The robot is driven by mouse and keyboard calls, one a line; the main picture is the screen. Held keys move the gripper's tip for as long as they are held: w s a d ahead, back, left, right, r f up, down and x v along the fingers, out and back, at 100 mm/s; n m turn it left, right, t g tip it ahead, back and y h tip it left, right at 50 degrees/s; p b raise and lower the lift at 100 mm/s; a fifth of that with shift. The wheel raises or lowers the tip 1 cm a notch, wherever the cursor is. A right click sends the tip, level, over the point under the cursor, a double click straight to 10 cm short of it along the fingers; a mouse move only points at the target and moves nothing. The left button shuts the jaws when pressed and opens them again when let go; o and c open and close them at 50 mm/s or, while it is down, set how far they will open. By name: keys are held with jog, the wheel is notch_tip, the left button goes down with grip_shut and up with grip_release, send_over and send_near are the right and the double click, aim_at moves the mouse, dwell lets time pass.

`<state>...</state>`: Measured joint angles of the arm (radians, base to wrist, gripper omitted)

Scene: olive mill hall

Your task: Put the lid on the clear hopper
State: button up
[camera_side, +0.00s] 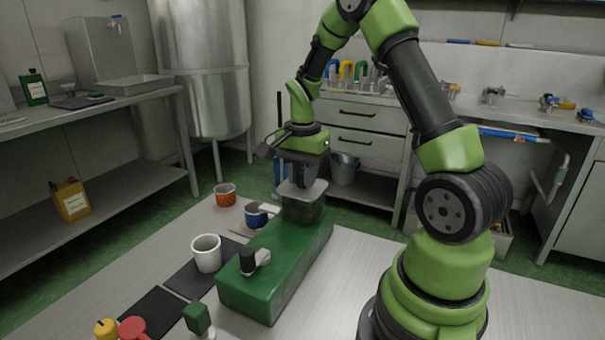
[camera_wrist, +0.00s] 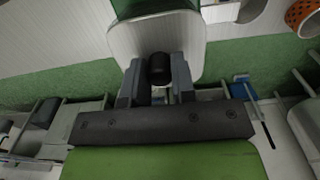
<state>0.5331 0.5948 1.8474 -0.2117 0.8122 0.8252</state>
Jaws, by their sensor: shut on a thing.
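My gripper (camera_side: 301,177) is shut on the dark knob (camera_wrist: 160,68) of the lid, with one finger on each side. The lid (camera_side: 312,190) is a pale grey plate with rounded corners; it also shows in the wrist view (camera_wrist: 188,34). The clear hopper (camera_side: 303,211) looks dark and see-through and stands at the far end of a long green machine (camera_side: 262,283). The lid is over the hopper's top, close to it; I cannot tell whether they touch. In the wrist view the lid hides the hopper.
A black-and-grey lever (camera_side: 253,261) sits on the machine's near end. A white mug (camera_side: 207,254), a blue cup (camera_side: 256,216) and an orange cup (camera_side: 225,195) stand left of it. Dark mats (camera_side: 157,312) lie in front. The bench right of the machine is clear.

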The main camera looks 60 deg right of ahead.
aim_at(302, 175)
jog(key=shift+f, duration=0.1)
jog(key=o, duration=1.3)
jog(key=shift+c, duration=0.2)
jog(key=shift+r, duration=2.3)
jog(key=shift+c, duration=0.2)
grip_shut()
jog(key=shift+f, duration=0.25)
